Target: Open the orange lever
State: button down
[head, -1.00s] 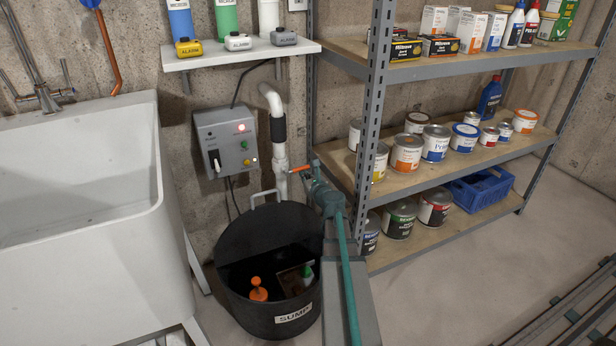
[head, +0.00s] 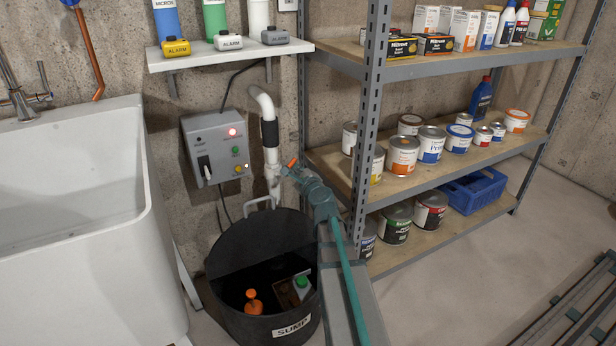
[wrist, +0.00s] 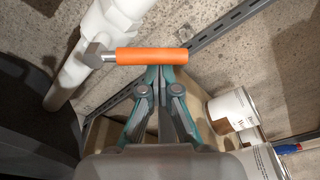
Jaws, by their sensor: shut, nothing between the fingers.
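The orange lever (head: 292,163) sits on the white vertical pipe (head: 271,160) above the sump bin. In the wrist view the orange handle (wrist: 150,56) lies across the picture, its grey metal stem joining the pipe (wrist: 78,62) at the left. My gripper (head: 288,172) is shut and empty, its tips at the lever. In the wrist view my closed fingertips (wrist: 159,74) are at the handle's lower edge; I cannot tell whether they touch it. In the head view my gripper hides part of the valve and lever.
A grey control box (head: 213,147) with a lit red lamp is on the wall left of the pipe. The black sump bin (head: 228,303) stands below. A metal shelf post (head: 367,130) is close on the right. A white sink (head: 80,235) is at the left.

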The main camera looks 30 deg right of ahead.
jog(key=n+b, duration=0.1)
jog(key=a+r+n+b, duration=0.1)
jog(key=n, duration=0.1)
jog(key=shift+a+r+n, duration=0.15)
jog(key=shift+a+n, duration=0.15)
jog(key=a+n+b, duration=0.1)
jog(key=a+r+n, duration=0.1)
jog(key=n, duration=0.1)
jog(key=shift+w+r+t+b, duration=0.1)
jog(key=shift+r+t+b, duration=0.1)
jog(key=shift+t+b, duration=0.2)
jog(key=shift+a, duration=0.15)
